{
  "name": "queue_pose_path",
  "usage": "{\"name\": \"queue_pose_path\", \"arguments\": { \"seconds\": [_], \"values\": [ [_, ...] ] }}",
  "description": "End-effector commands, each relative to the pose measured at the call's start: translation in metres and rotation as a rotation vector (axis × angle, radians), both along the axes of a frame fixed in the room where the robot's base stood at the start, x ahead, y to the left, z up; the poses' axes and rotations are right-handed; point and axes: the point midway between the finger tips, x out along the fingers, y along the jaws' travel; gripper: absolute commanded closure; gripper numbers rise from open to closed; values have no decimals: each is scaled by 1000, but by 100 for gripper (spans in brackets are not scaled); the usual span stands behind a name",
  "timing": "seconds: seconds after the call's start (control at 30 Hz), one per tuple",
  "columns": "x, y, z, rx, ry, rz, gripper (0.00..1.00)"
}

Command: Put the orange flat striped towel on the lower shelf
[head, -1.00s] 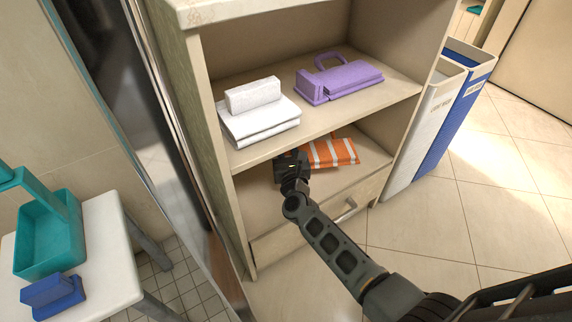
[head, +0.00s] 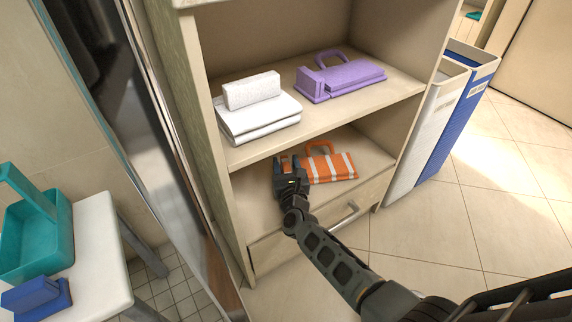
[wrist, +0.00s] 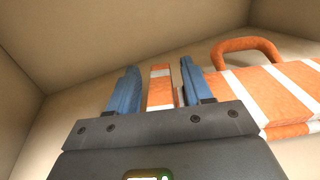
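The orange towel with white stripes (head: 332,168) lies flat on the lower shelf (head: 262,212), with its orange loop toward the back. Its loop (wrist: 247,48) and striped body (wrist: 275,92) also show at the right of the wrist view. My gripper (head: 289,163) is at the towel's left end, inside the lower compartment. In the wrist view my gripper (wrist: 158,82) is open. Its blue fingers stand on either side of a narrow upright striped part of the towel, with a small gap visible on each side.
The shelf above holds a folded white towel stack (head: 260,118) with a white block on top, and a purple folded towel (head: 345,78). A drawer with a handle (head: 344,214) is below. Binders (head: 450,130) stand right of the unit. A white table (head: 100,255) is at left.

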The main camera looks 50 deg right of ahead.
Motion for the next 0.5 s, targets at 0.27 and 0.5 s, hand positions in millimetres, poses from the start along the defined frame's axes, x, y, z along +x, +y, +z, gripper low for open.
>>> {"name": "queue_pose_path", "arguments": {
  "seconds": [0.27, 0.5],
  "values": [
    [0, 0, 0, 0, 0, 0, 45],
    [-19, 16, 1, 0, 1, 1, 45]
  ]
}}
